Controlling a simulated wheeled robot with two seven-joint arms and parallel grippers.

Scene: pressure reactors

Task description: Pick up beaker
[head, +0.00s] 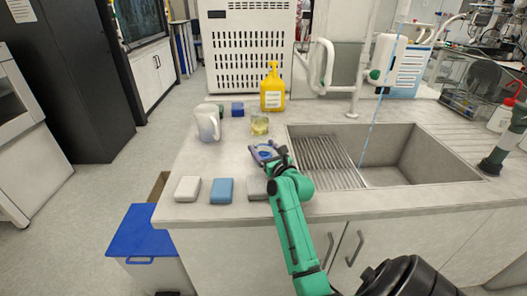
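The beaker (259,124) is a small clear glass with yellowish liquid. It stands upright on the grey counter, in front of the yellow bottle. My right gripper (264,151), on the green arm coming up from the bottom right, is low over the counter just in front of the beaker and looks apart from it. Lilac and dark blue parts show at its end. They are too small to tell whether the fingers are open or shut. My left gripper is not in view.
A white jug (208,123) stands left of the beaker and a yellow bottle (272,89) behind it. White (188,189), blue (221,190) and grey (256,187) blocks line the front edge. A sink (400,159) with a ridged drainer (325,163) lies to the right.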

